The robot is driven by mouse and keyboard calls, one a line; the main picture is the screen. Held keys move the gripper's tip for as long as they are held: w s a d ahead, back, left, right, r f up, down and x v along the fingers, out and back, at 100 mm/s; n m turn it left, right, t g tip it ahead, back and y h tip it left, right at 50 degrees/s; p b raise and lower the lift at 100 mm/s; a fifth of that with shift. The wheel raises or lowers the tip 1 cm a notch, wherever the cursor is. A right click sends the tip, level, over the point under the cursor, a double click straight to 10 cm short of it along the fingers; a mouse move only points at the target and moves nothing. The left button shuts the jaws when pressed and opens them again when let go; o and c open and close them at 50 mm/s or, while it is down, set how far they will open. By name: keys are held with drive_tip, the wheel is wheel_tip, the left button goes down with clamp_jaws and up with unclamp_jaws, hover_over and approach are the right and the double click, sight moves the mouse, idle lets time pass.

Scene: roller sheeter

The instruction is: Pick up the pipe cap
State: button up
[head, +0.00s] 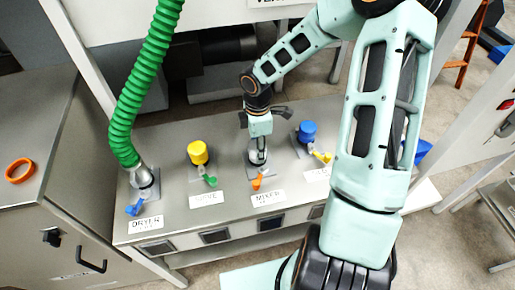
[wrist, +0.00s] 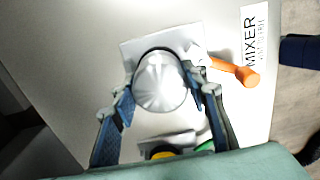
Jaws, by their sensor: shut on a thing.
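The pipe cap (wrist: 160,82) is a round, silver piece with a ribbed top at the MIXER position of the grey counter. It also shows small in the head view (head: 257,158), under my gripper (head: 258,147). In the wrist view the two blue-padded fingers of my gripper (wrist: 164,95) lie on either side of the cap and are shut on it. The cap is over its square base plate (wrist: 131,50); I cannot tell whether it still touches the pipe below. An orange lever (wrist: 236,71) sticks out beside it.
A yellow cap (head: 198,152) with a green lever stands left of my gripper, a blue cap (head: 306,131) with a yellow lever right. A green hose (head: 142,85) joins the DRYER port at far left. An orange ring (head: 19,170) lies on the left cabinet.

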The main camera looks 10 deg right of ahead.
drive_tip(key=shift+w+r, duration=0.1)
drive_tip(key=shift+r, duration=0.55)
drive_tip(key=s+a+r+p, duration=0.2)
drive_tip(key=s+r+p, duration=0.2)
drive_tip(key=s+r, duration=0.7)
drive_tip(key=shift+s+r, duration=0.3)
drive_tip(key=shift+s, duration=1.25)
